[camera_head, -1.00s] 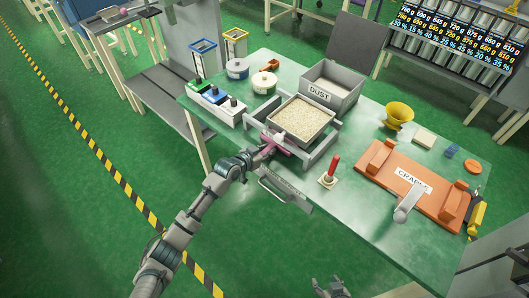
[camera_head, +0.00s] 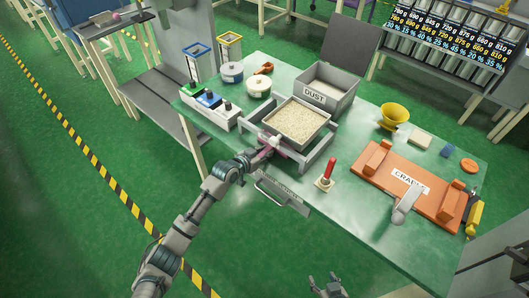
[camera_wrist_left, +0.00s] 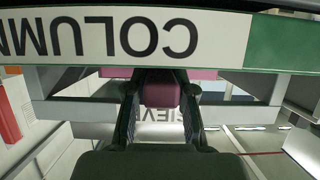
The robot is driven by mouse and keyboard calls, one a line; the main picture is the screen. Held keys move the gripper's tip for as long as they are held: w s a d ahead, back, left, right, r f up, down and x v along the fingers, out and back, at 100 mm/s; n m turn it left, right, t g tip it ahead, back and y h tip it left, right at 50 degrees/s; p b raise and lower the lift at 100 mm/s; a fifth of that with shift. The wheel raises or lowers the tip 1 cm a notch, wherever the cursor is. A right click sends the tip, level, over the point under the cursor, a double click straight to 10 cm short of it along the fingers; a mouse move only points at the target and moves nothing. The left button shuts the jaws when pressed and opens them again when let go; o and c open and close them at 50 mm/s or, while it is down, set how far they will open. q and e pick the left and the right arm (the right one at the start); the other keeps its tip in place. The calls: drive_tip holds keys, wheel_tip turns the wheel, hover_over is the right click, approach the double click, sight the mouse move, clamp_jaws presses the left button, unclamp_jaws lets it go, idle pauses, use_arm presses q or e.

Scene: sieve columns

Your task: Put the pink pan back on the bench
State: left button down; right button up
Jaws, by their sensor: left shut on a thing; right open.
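The pink pan shows only as a small pink part (camera_head: 267,146) at the front side of a grey frame (camera_head: 322,152) on the green bench (camera_head: 345,225). My left gripper (camera_head: 259,153) is shut on this pink part. In the left wrist view the pink part (camera_wrist_left: 160,93) sits between the two dark fingers. The rest of the pan is hidden, and I cannot tell whether it touches the bench. A square tray of pale grains (camera_head: 297,123) sits in the grey frame just beyond. My right gripper (camera_head: 330,287) is open and empty at the bottom edge.
A grey DUST bin (camera_head: 341,102) stands behind the tray. A red-handled tool (camera_head: 328,172) stands right of the frame, and an orange cradle (camera_head: 435,200) lies further right. A labelled grey plate (camera_head: 283,194) is at the bench's front edge. Bench between tool and cradle is clear.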

use_arm(q)
drive_tip(key=shift+f, duration=0.15)
use_arm(e)
drive_tip(key=shift+f, duration=0.1)
use_arm(q)
drive_tip(key=c, duration=0.9)
unclamp_jaws()
